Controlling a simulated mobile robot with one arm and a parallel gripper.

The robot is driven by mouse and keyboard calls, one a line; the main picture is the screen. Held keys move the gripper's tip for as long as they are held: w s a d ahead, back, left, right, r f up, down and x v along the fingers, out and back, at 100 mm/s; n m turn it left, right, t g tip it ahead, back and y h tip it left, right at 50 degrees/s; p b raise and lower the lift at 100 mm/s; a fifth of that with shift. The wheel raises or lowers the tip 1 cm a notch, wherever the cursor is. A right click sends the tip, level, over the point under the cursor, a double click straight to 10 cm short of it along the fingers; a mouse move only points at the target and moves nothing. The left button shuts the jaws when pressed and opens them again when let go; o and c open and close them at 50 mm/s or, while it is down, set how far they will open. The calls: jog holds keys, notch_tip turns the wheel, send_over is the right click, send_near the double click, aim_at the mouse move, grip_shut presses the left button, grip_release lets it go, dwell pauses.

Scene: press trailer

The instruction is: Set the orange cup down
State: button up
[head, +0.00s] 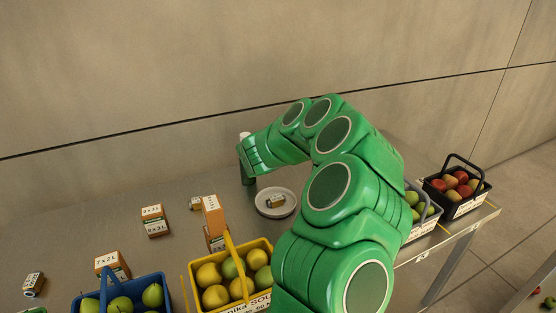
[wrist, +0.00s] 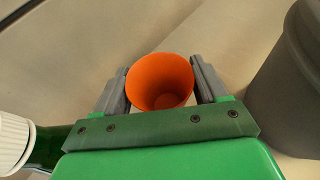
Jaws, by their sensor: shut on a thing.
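The orange cup (wrist: 160,82) shows in the wrist view between the two grey fingers of my gripper (wrist: 159,68). The fingers are shut on its sides, and I look into its open mouth. In the head view the cup and my fingers are hidden behind my green arm, which reaches toward the back of the table (head: 190,262). I cannot tell how high the cup is above the surface, or whether it touches it.
A green bottle with a white cap (wrist: 14,140) is close left of my gripper; a dark grey round object (wrist: 288,90) is close right. A white plate (head: 262,211) holds a small box. Fruit baskets, including a yellow one (head: 190,284), line the front. Several small boxes stand left.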

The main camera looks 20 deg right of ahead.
jog(key=shift+w+d+f, duration=0.25)
jog(key=shift+w+f, duration=0.55)
jog(key=shift+f, duration=0.25)
jog(key=shift+w+d+f, duration=0.25)
jog(key=shift+w+f, duration=0.5)
jog(key=shift+f, duration=1.8)
jog(key=shift+f, duration=0.15)
jog(key=o, duration=0.8)
jog(key=shift+c, duration=0.2)
jog(key=v, duration=1.2)
jog(key=shift+w, duration=0.1)
